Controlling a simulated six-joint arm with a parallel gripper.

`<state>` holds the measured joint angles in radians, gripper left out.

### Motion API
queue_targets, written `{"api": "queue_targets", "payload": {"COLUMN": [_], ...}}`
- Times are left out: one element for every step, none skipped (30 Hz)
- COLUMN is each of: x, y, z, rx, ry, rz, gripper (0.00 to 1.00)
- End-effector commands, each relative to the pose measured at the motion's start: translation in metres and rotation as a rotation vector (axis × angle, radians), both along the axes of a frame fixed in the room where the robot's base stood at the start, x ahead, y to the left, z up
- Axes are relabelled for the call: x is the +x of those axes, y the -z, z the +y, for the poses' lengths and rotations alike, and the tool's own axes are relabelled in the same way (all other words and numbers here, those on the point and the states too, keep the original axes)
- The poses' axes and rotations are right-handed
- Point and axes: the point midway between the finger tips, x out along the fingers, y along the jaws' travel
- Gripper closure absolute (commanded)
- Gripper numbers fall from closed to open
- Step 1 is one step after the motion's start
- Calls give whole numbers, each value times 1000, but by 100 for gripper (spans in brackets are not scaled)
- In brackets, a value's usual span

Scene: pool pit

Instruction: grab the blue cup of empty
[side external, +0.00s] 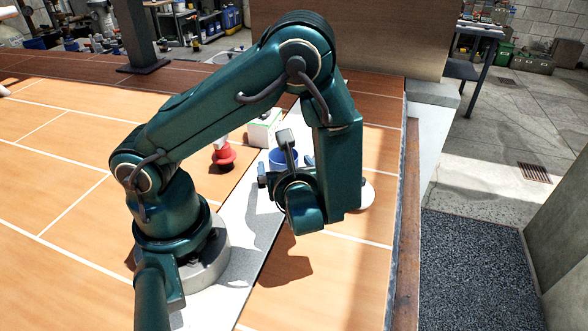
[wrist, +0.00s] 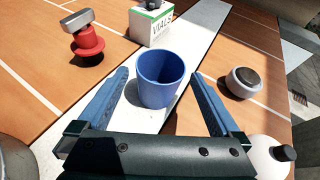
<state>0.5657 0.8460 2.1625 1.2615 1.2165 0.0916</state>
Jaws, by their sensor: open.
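A blue cup (wrist: 160,82) stands upright on a white strip of the table, and its inside looks empty in the wrist view. In the side external view the cup (side external: 284,156) is partly hidden behind my gripper and wrist. My gripper (wrist: 162,90) is open, with one blue finger on each side of the cup in the picture. The fingers look clear of the cup's walls, with a gap on both sides. In the side external view my gripper (side external: 285,170) is low near the cup, its fingers partly hidden.
A white box marked VIALS (wrist: 157,25) stands just behind the cup. A red knob-like object (wrist: 86,42) is at left. A round white and black object (wrist: 243,82) is at right, and a white bottle with a black cap (wrist: 262,157) is near the lower right.

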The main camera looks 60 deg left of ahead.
Motion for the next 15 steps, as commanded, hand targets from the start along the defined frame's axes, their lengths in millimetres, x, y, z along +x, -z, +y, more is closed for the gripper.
{"api": "queue_targets", "payload": {"x": [1, 2, 3, 4, 5, 6, 6, 7, 7, 7, 7, 7, 7, 7, 7], "y": [3, 4, 5, 7, 8, 9, 9, 10, 10, 11, 11, 11, 11, 11, 11], "z": [7, 10, 14, 16, 18, 21, 22, 23, 24, 25, 25, 25, 25, 25, 25], "rx": [1, 1, 1, 1, 1, 0, -1, -1, -2, -2, -2, -2, -2, -2, -2], "ry": [-7, -6, -6, -5, -5, -5, -3, -3, -3, -3, -3, -3, -3, -2, -2], "rz": [2, 2, 1, 1, 1, 1, 1, 1, 0, 0, 0, 0, 0, -1, -1], "gripper": [0, 0, 0, 0, 0, 0, 0, 0, 0, 0, 0, 0, 0, 0, 0]}}
